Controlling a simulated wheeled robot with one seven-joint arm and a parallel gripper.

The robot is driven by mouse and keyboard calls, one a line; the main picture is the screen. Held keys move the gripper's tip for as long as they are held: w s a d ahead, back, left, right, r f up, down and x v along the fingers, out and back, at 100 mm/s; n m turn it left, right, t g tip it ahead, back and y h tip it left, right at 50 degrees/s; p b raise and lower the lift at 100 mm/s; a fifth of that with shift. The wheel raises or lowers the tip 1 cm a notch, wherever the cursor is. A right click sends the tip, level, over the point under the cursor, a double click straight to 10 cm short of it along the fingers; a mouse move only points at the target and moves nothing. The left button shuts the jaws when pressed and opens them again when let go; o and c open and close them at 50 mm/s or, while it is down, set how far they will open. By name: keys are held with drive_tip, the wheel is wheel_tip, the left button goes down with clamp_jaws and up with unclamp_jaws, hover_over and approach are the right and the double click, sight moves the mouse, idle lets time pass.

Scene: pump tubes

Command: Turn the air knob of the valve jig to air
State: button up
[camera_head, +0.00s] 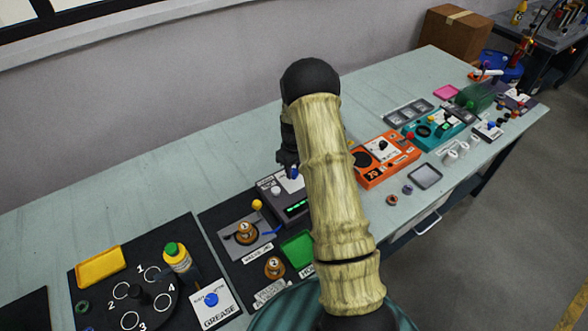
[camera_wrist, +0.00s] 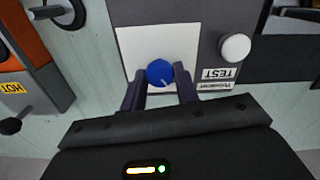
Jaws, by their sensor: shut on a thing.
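A blue round knob (camera_wrist: 159,72) sits on a white plate (camera_wrist: 133,42) on a dark grey box (camera_wrist: 207,45). A short pale mark shows on the knob's lower right in the wrist view. No air marking is readable on the plate. My gripper (camera_wrist: 160,75) is shut on the blue knob, with one dark finger on each side of it. In the head view my gripper (camera_head: 288,160) is over the back of the grey box (camera_head: 268,189), and the blue knob (camera_head: 294,172) shows beside its fingers. My arm hides part of the box's right side.
A white round knob (camera_wrist: 235,47) stands close right in the wrist view, by a TEST label (camera_wrist: 216,74). An orange device (camera_head: 385,159) stands right of my arm. The table behind is clear.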

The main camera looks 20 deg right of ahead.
sight(294, 171)
drive_tip(key=m, duration=0.4)
drive_tip(key=shift+m, duration=0.3)
drive_tip(key=m, duration=0.3)
drive_tip(key=shift+m, duration=0.3)
drive_tip(key=m, duration=0.3)
drive_tip(key=shift+m, duration=2.2)
drive_tip(key=o, duration=1)
drive_tip(key=shift+c, duration=0.2)
drive_tip(key=shift+r, duration=0.15)
wheel_tip(294, 171, up, 17)
drive_tip(key=b, duration=0.1)
